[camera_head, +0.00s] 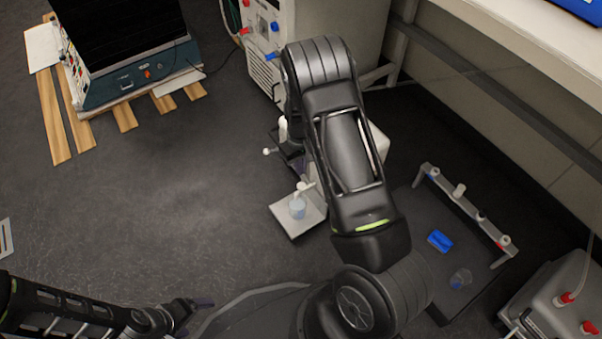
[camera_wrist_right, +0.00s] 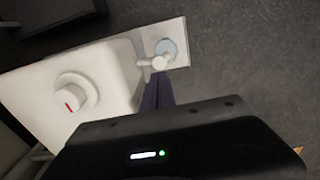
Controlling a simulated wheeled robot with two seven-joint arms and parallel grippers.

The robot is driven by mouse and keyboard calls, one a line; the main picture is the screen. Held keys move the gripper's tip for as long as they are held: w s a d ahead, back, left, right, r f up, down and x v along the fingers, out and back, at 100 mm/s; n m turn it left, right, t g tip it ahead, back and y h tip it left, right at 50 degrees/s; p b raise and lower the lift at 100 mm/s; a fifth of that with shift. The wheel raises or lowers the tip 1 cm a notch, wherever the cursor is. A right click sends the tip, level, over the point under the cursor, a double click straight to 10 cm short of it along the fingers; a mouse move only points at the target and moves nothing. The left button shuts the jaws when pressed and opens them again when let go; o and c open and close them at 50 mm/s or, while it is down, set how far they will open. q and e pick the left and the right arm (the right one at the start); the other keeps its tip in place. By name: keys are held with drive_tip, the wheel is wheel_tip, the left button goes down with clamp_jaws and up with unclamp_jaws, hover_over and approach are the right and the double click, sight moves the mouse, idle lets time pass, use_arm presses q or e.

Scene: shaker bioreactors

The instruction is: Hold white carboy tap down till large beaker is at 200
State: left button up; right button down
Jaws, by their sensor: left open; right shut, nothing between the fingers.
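The white carboy (camera_wrist_right: 105,68) lies mostly behind my right arm in the head view, where a pale part (camera_head: 378,141) shows. Its white tap (camera_wrist_right: 150,62) juts out over the large beaker (camera_wrist_right: 166,46). In the head view the beaker (camera_head: 297,209) is bluish and stands on a pale plate (camera_head: 283,222) below the tap (camera_head: 304,187). The liquid level cannot be read. My right gripper (camera_wrist_right: 156,82) is shut and empty, its fingertips right by the tap; contact cannot be told. My left gripper (camera_head: 203,303) is open and empty, low in the head view, far from the beaker.
A white cabinet (camera_head: 335,28) stands behind. Floor at left of the plate is clear.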

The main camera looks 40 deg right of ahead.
use_arm(q)
drive_tip(key=shift+s+r+p, duration=0.25)
drive_tip(key=shift+r+p, duration=0.45)
drive_tip(key=shift+r, duration=0.4)
use_arm(e)
wheel_tip(320, 180, up, 6)
drive_tip(key=shift+f, duration=0.2)
drive_tip(key=shift+w, duration=0.1)
